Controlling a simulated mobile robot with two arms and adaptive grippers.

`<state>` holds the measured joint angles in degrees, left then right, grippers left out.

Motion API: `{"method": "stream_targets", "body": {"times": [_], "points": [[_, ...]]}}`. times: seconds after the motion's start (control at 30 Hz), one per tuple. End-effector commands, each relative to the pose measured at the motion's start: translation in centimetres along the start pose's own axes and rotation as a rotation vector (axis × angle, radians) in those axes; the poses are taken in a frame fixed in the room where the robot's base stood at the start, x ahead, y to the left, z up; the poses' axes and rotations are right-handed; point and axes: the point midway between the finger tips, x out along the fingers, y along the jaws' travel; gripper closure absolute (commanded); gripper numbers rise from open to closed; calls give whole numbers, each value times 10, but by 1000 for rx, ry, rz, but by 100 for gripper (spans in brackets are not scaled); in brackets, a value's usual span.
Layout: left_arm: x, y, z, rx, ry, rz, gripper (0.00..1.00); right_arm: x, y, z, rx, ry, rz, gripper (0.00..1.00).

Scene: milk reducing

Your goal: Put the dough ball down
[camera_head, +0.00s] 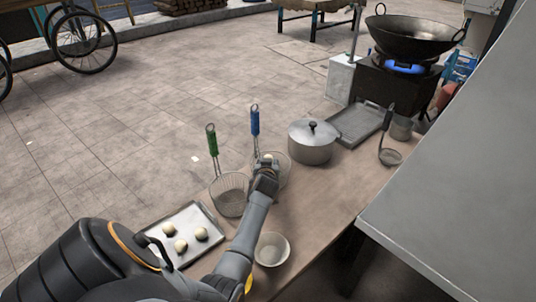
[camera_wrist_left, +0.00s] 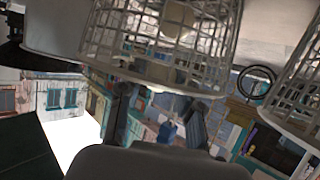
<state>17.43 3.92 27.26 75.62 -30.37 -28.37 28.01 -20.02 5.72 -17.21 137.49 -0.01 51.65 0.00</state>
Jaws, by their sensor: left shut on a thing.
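A pale dough ball (camera_head: 268,157) shows at the tips of my left gripper (camera_head: 265,172), at the blue-handled wire basket (camera_head: 284,171). My left gripper is shut on it. In the left wrist view a ball (camera_wrist_left: 178,20) shows through the basket wires (camera_wrist_left: 130,28). The finger links of my left gripper (camera_wrist_left: 158,112) stand apart there, and the contact with the ball is not clear. Its exact height in the basket cannot be told. Several other dough balls lie on a metal tray (camera_head: 163,226) at lower left. My right gripper is not in view.
A green-handled wire basket (camera_head: 229,200) stands just left of my gripper. A bowl (camera_head: 272,249) is in front, and a lidded pot (camera_head: 313,145) stands to the right. A wok (camera_head: 415,40) sits over a blue flame at the back right.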

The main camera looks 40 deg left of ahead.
Motion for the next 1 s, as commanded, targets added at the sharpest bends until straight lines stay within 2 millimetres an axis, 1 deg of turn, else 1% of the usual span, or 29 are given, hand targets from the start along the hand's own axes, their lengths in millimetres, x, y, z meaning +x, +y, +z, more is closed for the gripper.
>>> {"method": "stream_targets", "body": {"times": [0.1, 0.47, 0.57, 0.6, 0.67, 0.7, 1.0], "points": [[0, 0, 0, 0, 0, 0, 80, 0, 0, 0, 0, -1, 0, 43], [5, 0, 11, -1, 0, 0, 80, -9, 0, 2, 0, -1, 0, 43], [4, 0, 10, -1, 0, 0, 80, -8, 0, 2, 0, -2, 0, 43], [4, 0, 11, -1, 0, 0, 63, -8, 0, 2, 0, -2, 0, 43], [4, 0, 11, -1, 0, 0, 51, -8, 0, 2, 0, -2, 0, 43], [4, 0, 10, -1, 0, 0, 43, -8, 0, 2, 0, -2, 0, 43], [4, 0, 10, 0, 0, 0, 42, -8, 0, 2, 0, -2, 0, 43]]}}
